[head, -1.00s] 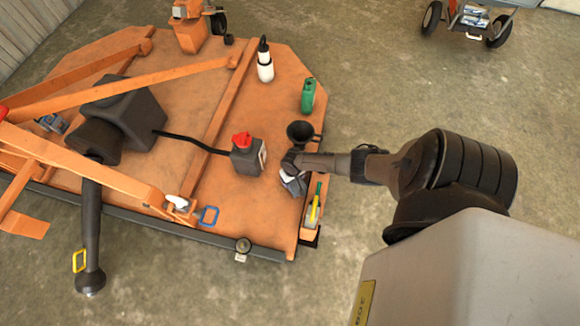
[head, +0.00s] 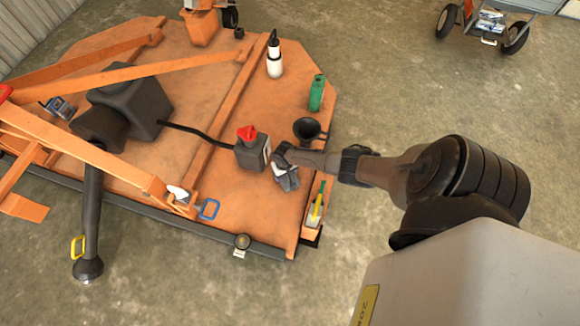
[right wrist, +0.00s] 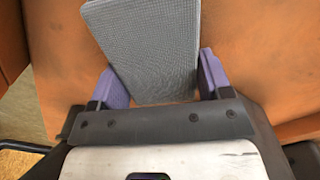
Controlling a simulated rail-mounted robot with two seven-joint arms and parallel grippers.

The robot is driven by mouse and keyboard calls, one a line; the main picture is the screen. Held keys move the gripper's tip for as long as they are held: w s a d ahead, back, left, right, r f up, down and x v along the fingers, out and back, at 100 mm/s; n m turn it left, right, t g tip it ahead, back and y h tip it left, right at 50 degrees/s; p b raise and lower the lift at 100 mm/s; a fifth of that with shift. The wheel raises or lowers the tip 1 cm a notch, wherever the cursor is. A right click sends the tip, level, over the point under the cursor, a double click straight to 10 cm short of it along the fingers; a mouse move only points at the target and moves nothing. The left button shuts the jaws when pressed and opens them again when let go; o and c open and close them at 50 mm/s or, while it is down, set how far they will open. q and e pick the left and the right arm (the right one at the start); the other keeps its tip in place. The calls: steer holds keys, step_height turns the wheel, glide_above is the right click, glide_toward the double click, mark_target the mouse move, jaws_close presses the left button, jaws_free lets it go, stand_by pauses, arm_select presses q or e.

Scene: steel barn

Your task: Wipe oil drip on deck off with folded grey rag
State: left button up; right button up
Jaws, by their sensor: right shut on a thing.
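The folded grey rag (head: 287,181) is in my right gripper (head: 281,163), over the right part of the orange deck (head: 226,205). In the right wrist view the rag (right wrist: 150,45) is a flat grey woven pad between the two purple fingers of the gripper (right wrist: 162,84), which is shut on it. Orange deck surface shows on both sides of the rag there. I cannot tell whether the rag touches the deck. No oil drip can be made out; the rag and gripper cover part of the deck. My left gripper is not in view.
A grey jug with a red cap (head: 250,150) stands just left of the rag. A black funnel (head: 307,130) is close behind the gripper. A green bottle (head: 316,93) and a white bottle (head: 274,60) stand farther back.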

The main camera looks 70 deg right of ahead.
steer(key=shift+w+a, duration=0.1)
steer(key=shift+w, duration=0.5)
steer(key=shift+a+r+p, duration=0.1)
steer(key=shift+r+p, duration=0.35)
step_height(320, 180, up, 5)
steer(key=p, duration=0.4)
steer(key=shift+f+p, duration=0.2)
steer(key=shift+p, duration=0.2)
steer(key=shift+r, duration=0.25)
steer(key=shift+p, duration=0.3)
